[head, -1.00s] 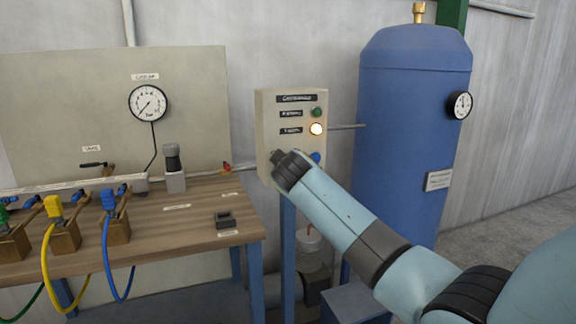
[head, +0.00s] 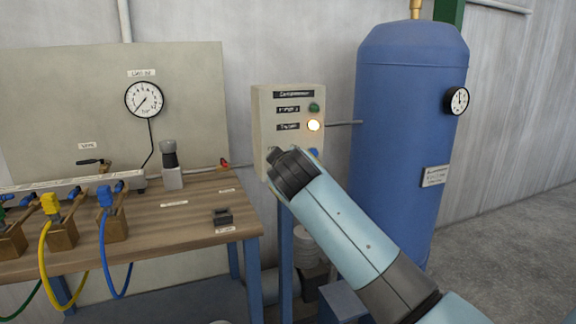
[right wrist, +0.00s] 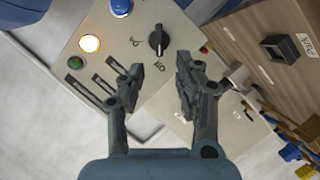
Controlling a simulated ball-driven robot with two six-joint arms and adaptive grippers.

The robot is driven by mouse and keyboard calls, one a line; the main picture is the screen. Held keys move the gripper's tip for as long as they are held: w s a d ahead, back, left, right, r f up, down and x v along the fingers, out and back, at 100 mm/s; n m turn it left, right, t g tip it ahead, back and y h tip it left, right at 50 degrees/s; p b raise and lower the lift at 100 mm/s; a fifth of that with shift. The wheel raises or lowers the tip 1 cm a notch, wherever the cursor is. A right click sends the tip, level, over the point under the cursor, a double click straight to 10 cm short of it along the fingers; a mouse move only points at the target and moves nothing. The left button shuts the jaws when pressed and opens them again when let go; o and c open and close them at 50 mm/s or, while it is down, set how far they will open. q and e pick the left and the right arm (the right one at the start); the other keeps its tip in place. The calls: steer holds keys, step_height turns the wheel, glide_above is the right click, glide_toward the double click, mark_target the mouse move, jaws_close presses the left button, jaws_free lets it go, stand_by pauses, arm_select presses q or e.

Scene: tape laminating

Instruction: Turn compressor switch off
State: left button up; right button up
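The compressor control box (head: 267,105) is a beige panel on a blue post. It has a green lamp (head: 314,107), a lit yellow-white lamp (head: 314,125) and a blue button, partly hidden by my right arm in the head view. The right wrist view shows the black rotary switch (right wrist: 158,40) on the panel, with markings beside it. My right gripper (right wrist: 168,72) is open, its two fingers apart, with the switch just beyond the gap between the tips. Nothing is between the fingers. The head view hides the switch behind my right wrist. My left gripper is not in view.
A wooden bench (head: 150,225) stands left with a gauge (head: 144,99) above it, several clamps and coloured hoses. A blue tank (head: 405,150) stands right of the box. A thin pipe joins box and tank. Floor at far right is clear.

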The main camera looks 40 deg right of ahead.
steer(key=v, duration=0.4)
steer(key=shift+r, duration=0.1)
stand_by(0.3)
steer(key=s+a+f+n+g+y+b, duration=0.15)
steer(key=s+f, duration=0.45)
steer(key=f, duration=0.7)
steer(key=s+f+g+y, duration=0.1)
steer(key=s+f+g, duration=0.35)
steer(key=f, duration=0.85)
steer(key=s+f+g+y+b, duration=0.1)
steer(key=s+f, duration=0.6)
steer(key=f, duration=0.6)
steer(key=s+f+m+g+y, duration=0.1)
steer(key=s+f, duration=0.6)
steer(key=s, duration=0.5)
steer(key=s+a+f+m+g+y, duration=0.1)
steer(key=s+f+m+g, duration=0.1)
steer(key=s+f, duration=0.5)
steer(key=s+a+f+m+g+y, duration=0.1)
steer(key=s+f, duration=0.6)
steer(key=s, duration=1.1)
steer(key=shift+a+m+g+b, duration=0.3)
steer(key=shift+m+g, duration=0.15)
steer(key=shift+g, duration=0.15)
